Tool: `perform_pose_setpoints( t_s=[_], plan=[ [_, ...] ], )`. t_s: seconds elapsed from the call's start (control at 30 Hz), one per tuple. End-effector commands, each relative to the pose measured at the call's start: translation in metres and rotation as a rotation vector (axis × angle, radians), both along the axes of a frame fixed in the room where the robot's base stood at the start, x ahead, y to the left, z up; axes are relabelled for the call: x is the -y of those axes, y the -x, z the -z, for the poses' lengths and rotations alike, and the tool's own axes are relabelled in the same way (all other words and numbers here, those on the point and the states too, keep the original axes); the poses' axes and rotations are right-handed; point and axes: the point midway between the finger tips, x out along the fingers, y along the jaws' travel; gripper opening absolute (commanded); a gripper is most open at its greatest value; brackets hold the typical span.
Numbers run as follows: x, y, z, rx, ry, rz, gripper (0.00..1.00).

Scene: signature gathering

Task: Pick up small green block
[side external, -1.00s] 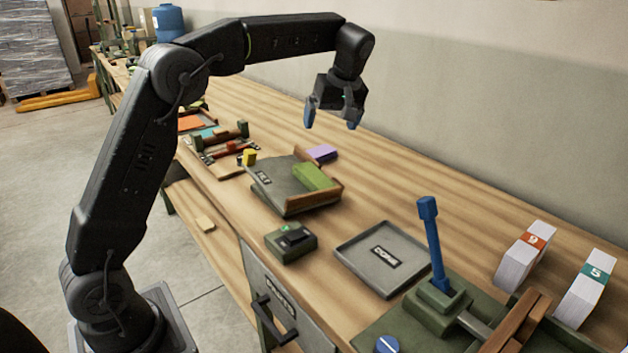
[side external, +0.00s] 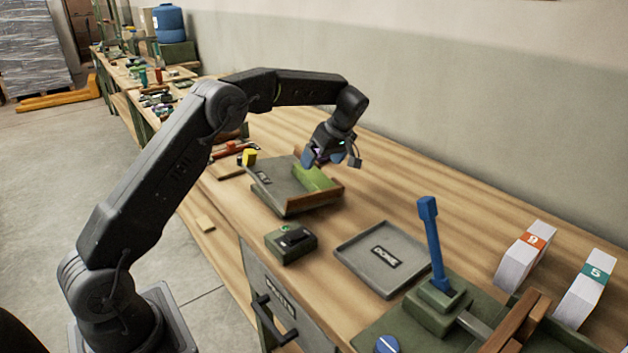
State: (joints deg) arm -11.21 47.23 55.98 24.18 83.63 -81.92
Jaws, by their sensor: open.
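The small green block (side external: 314,179) lies on the grey, wood-edged tray (side external: 283,195), near its far right side. My gripper (side external: 331,162) is just above and behind the green block, with its jaws open and pointing down. One blue fingertip shows at the block's far left end. I cannot tell whether it touches the block. A bit of a purple block (side external: 321,153) shows between the fingers; most of it is hidden by my gripper.
A yellow block (side external: 249,157) sits left of the tray. A small green box (side external: 290,243), a grey tray marked DONE (side external: 362,274) and a blue lever (side external: 432,240) stand nearer. White paper stacks (side external: 526,255) are at right. The bench behind the DONE tray is clear.

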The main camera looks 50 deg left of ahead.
Motion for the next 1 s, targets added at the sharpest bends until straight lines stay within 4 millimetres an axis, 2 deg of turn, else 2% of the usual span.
perform_pose_setpoints(
  t_s=[0.17,0.4,0.7,0.77,1.0],
  plan=[
    [-0.005,0.003,0.014,-0.003,0.001,0.000,0.96],
    [-0.015,0.008,0.045,0.000,0.001,0.000,0.96],
    [-0.018,0.008,0.051,0.003,0.001,0.001,0.96],
    [-0.018,0.008,0.050,0.003,0.001,0.001,0.92],
    [-0.017,0.008,0.050,0.002,0.001,0.002,0.69]
  ],
)
